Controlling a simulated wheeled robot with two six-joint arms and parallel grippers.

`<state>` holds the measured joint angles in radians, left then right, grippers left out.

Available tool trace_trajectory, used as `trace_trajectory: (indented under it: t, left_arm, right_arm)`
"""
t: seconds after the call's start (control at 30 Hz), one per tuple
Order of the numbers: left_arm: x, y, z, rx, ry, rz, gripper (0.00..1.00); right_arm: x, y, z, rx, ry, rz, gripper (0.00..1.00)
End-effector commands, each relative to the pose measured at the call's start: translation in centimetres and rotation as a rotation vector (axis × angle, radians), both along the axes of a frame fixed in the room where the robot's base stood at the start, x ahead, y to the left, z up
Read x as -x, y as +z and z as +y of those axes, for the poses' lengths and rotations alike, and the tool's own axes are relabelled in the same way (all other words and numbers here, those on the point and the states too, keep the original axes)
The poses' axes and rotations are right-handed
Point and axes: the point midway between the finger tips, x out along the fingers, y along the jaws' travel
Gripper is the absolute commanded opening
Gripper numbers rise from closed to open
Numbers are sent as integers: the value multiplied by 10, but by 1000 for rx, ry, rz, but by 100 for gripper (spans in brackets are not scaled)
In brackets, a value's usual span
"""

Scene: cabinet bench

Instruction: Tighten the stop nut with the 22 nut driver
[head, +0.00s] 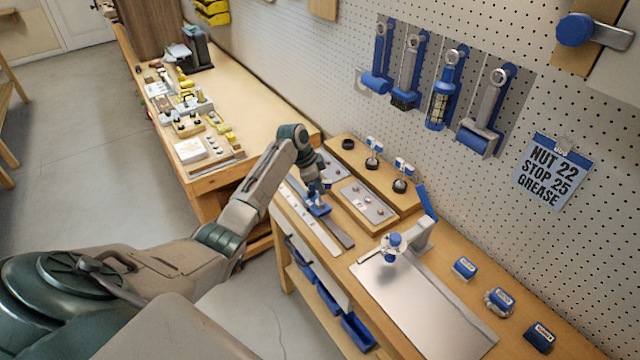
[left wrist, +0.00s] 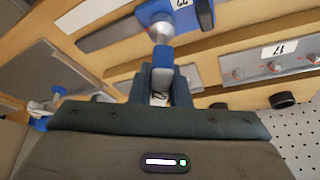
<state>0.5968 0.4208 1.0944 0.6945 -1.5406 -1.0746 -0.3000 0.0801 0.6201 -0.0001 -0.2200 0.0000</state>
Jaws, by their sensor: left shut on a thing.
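My left gripper (head: 318,187) is shut on a blue-handled nut driver. In the left wrist view the driver's blue handle (left wrist: 162,56) is between the fingers (left wrist: 160,88), and its silver socket end points at a blue stop block (left wrist: 170,12). In the head view this stop block (head: 318,209) sits on a dark rail just below the gripper. The stop nut is hidden by the socket; I cannot tell whether they touch. The label on the block is too blurred to read. Two other T-handled drivers (head: 372,156) (head: 402,178) stand in a wooden rack, beside an empty hole. My right gripper is out of view.
A plate with knobs (head: 368,203) lies right of the rail. A lever fixture (head: 420,235) stands by a metal sheet (head: 425,310). Blue labelled blocks (head: 465,267) sit at the right. Tools hang on the pegboard beside a sign (head: 553,172) reading NUT 22, STOP 25, GREASE.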

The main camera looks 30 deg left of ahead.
Motion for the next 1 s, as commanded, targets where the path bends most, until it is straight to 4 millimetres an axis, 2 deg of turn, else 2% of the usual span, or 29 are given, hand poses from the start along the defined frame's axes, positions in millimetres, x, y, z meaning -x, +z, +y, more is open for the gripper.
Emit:
trace_trajectory:
  t: [0.57, 1.0]
  left_arm:
    - [-1, 25, 0, 1, -1, -2, 0]
    - [-1, 41, 0, 0, 0, -3, 0]
  right_arm:
    - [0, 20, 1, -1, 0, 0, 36]
    - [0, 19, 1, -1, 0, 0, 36]
